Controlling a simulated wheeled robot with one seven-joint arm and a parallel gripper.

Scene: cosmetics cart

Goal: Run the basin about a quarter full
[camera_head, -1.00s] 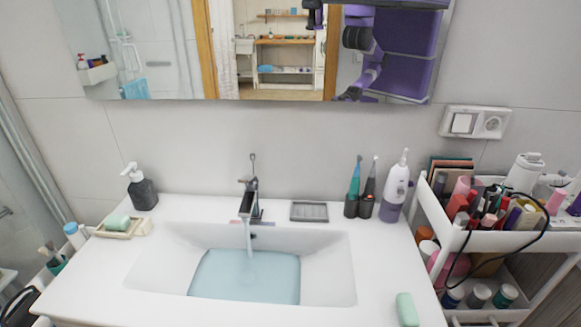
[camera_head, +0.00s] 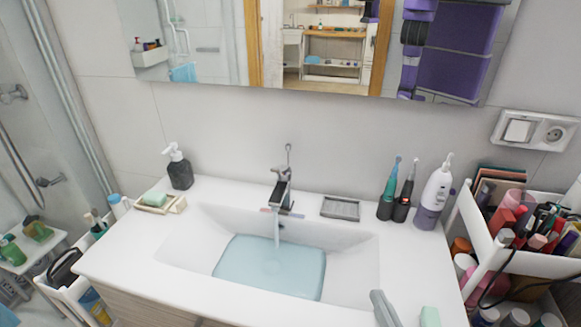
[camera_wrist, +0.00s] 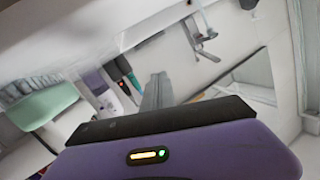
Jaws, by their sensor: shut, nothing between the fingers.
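The white basin (camera_head: 345,267) is set in the counter and holds a pool of pale blue water (camera_head: 265,275) over its bottom. A stream runs from the metal tap (camera_head: 281,192) into the pool. The drain is hidden under the water. The tap (camera_wrist: 203,38) and part of the basin (camera_wrist: 258,72) also show in the wrist view, tilted. My gripper (camera_head: 382,305) is at the lower right of the head view, right of the basin's front corner and away from the tap. Its grey fingers (camera_wrist: 156,92) are shut and empty in the wrist view.
Behind the basin stand a soap tray (camera_head: 340,208), toothbrushes (camera_head: 397,195) and a purple-white bottle (camera_head: 434,195). A dark dispenser (camera_head: 179,172) is at left. A loaded cart (camera_head: 480,240) is at right.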

